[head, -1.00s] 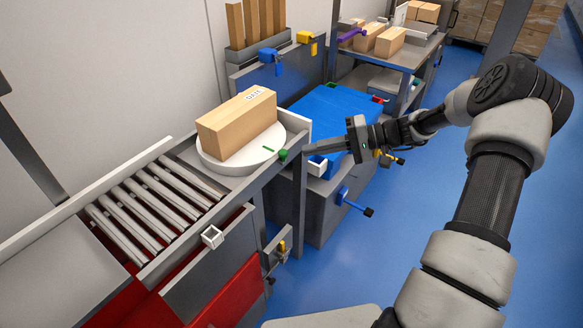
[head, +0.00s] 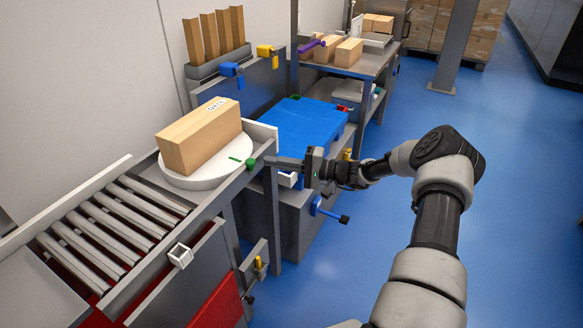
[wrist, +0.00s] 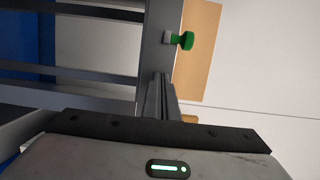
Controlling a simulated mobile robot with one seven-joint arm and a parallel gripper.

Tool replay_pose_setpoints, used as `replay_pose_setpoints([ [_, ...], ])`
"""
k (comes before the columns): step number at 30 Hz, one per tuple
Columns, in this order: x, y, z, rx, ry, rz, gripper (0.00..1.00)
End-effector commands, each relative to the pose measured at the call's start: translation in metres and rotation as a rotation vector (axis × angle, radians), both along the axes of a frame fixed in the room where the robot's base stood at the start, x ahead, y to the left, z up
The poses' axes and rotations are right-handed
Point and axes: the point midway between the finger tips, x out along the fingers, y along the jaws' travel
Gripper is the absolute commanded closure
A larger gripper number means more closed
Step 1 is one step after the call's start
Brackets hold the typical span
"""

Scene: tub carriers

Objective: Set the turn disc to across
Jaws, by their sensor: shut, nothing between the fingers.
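The turn disc (head: 188,182) is a white round plate at the end of the roller conveyor, in the head view. A long cardboard box (head: 200,138) with a white label lies on it. A green knob (head: 250,163) stands at the frame edge beside the disc, with a short green mark on the disc near it. The green knob (wrist: 187,41) also shows in the wrist view, ahead of the fingertips and a little right. My gripper (head: 269,160) is shut and empty, its fingers pointing left, just right of the knob and seemingly apart from it. The disc is outside the wrist view.
The roller conveyor (head: 115,222) runs to the lower left, with a white square handle (head: 180,256) on its front. A blue-topped unit (head: 305,125) with a blue lever (head: 330,212) stands behind my gripper. Shelves with boxes stand farther back. Blue floor (head: 480,190) is clear at right.

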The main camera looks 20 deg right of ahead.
Motion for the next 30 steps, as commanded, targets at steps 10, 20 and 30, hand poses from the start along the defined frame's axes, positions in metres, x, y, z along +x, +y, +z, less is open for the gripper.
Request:
replay_pose_setpoints([
  [10, -0.024, 0.03, 0.0, -0.001, 0.001, 0.0, 1.0],
  [20, -0.026, 0.032, 0.0, -0.001, 0.0, 0.0, 1.0],
  [30, -0.059, 0.061, 0.003, 0.003, 0.004, 0.001, 1.0],
])
